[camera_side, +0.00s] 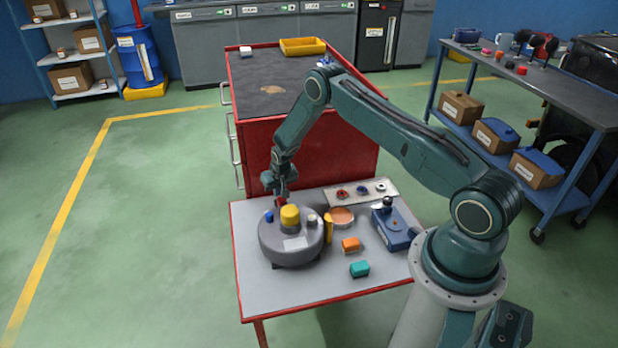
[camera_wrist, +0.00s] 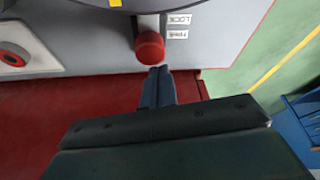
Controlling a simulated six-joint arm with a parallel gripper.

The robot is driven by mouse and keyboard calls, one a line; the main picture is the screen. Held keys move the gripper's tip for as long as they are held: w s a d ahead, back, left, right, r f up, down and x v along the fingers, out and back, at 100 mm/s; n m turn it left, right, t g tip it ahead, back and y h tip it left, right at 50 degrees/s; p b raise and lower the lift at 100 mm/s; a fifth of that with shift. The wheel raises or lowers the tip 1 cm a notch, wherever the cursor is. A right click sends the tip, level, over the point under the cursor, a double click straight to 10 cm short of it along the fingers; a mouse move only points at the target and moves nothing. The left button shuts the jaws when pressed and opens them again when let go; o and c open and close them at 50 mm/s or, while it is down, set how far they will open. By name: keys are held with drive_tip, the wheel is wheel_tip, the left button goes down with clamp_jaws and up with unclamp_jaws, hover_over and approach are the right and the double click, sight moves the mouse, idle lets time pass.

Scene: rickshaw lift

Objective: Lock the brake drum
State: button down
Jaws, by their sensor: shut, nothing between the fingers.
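The grey round brake drum (camera_side: 278,248) sits on the small grey-topped table, with a yellow cap (camera_side: 290,216) and a blue peg (camera_side: 268,216) on it. In the wrist view the drum's dark edge (camera_wrist: 88,5) shows at the top. A red knob (camera_wrist: 150,47) on a short grey lever sticks out from under that edge. Labels reading LOCK (camera_wrist: 180,19) and HOME (camera_wrist: 178,34) are just right of the lever. My gripper (camera_wrist: 160,70) is shut and empty, its tips close to the knob's near side; contact cannot be told. In the side view my gripper (camera_side: 279,192) is behind the drum.
A blue device (camera_side: 393,232) with a black knob, orange (camera_side: 351,245) and teal (camera_side: 360,269) blocks, and a copper disc (camera_side: 341,217) are right of the drum. A tray with small round parts (camera_side: 350,203) lies behind. A red cabinet (camera_side: 310,150) stands close behind the table.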

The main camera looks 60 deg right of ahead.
drive_tip(key=shift+w+d, duration=0.5)
drive_tip(key=shift+w, duration=0.25)
drive_tip(key=shift+w+d, duration=0.45)
drive_tip(key=shift+w, duration=0.3)
drive_tip(key=v, duration=1)
drive_tip(key=shift+r, duration=0.1)
